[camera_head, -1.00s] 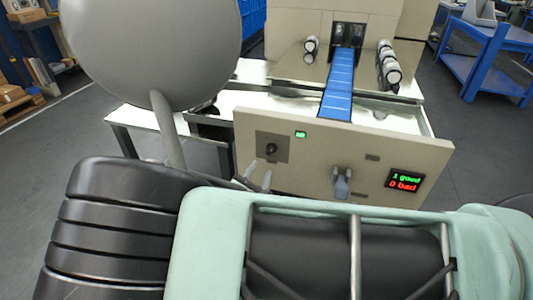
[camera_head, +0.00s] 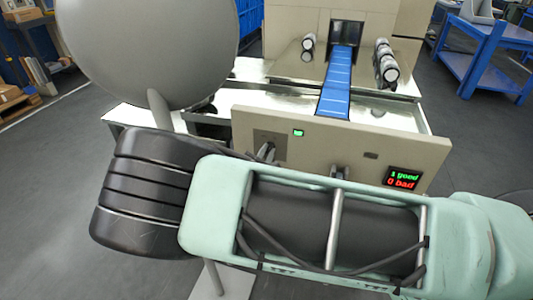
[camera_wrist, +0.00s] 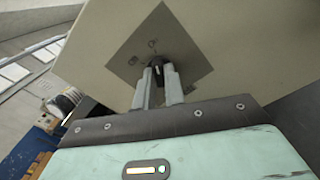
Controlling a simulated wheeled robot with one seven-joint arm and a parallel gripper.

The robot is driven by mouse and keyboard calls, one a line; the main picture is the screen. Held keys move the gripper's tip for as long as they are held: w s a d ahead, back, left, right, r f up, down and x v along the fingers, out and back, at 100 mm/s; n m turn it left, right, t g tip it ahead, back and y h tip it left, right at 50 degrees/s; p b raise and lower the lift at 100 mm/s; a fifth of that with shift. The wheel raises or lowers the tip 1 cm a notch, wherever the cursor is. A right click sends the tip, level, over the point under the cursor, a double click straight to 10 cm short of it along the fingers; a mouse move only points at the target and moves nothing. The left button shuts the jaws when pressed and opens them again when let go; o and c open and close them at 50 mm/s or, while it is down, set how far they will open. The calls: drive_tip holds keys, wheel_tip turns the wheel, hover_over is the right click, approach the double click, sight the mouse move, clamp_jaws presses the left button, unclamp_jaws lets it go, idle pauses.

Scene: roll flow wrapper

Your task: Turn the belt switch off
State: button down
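The belt switch (camera_wrist: 156,62) is a dark rotary knob on a square grey plate (camera_wrist: 183,51), which looks like a diamond in the wrist view. The plate also shows in the head view (camera_head: 262,136) at the left of the beige front panel (camera_head: 330,153). My gripper (camera_wrist: 158,75) has its two pale fingers on either side of the knob, close together, and looks shut on it. In the head view my gripper (camera_head: 266,151) is at the plate, partly hidden by my arm; the knob is hidden there.
A small green light (camera_head: 298,132) is right of the plate. A grey switch (camera_head: 340,172) sits lower on the panel, partly behind my arm. A display (camera_head: 403,179) reads "1 good, 0 bad". The blue belt (camera_head: 338,80) runs behind the panel.

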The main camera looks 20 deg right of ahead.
drive_tip(key=shift+n+p, duration=0.3)
drive_tip(key=shift+p, duration=0.05)
drive_tip(key=shift+r+n+p, duration=0.15)
drive_tip(key=shift+n+p, duration=0.35)
drive_tip(key=shift+p, duration=0.1)
drive_tip(key=n+p, duration=0.2)
drive_tip(key=n, duration=0.1)
drive_tip(key=shift+p, duration=0.4)
drive_tip(key=n+p, duration=0.2)
drive_tip(key=n, duration=0.2)
drive_tip(key=shift+n+p, duration=0.55)
drive_tip(key=shift+n, duration=1.05)
drive_tip(key=shift+f, duration=0.2)
drive_tip(key=c, duration=1.5)
unclamp_jaws()
drive_tip(key=shift+o, duration=0.2)
